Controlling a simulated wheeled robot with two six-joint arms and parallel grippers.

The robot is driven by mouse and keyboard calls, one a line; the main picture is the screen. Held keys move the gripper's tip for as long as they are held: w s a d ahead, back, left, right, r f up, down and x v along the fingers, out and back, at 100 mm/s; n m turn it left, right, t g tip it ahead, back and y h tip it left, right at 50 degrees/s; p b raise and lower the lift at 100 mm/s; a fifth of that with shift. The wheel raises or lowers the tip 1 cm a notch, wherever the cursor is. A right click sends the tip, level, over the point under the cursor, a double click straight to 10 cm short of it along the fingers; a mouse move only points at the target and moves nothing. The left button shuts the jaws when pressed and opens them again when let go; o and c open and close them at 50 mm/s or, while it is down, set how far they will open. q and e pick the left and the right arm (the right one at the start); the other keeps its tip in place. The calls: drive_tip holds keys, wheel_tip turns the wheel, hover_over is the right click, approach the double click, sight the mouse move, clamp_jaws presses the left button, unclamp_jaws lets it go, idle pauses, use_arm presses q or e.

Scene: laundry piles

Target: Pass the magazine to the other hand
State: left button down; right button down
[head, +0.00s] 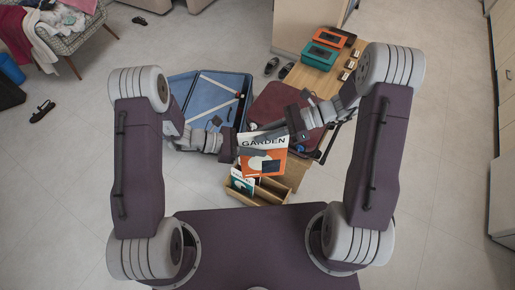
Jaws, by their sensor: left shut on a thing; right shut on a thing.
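The magazine (262,163) has an orange and white cover with the word GARDEN across its top. It is held up above a wooden divided box, its cover facing me. My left gripper (234,146) is shut on the magazine's left edge. My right gripper (290,133) is shut on its upper right part. Both hands hold the magazine at once. The fingertips are small and partly hidden at this size.
The wooden box (257,198) below holds other magazines (241,182). An open blue suitcase (207,90) and a dark red case (280,104) lie behind. A wooden bench (312,78) bears green and orange boxes. A chair with clothes (65,28) stands at far left.

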idle(0.7)
drive_tip(key=c, duration=1.4)
unclamp_jaws()
drive_tip(key=shift+o, duration=0.2)
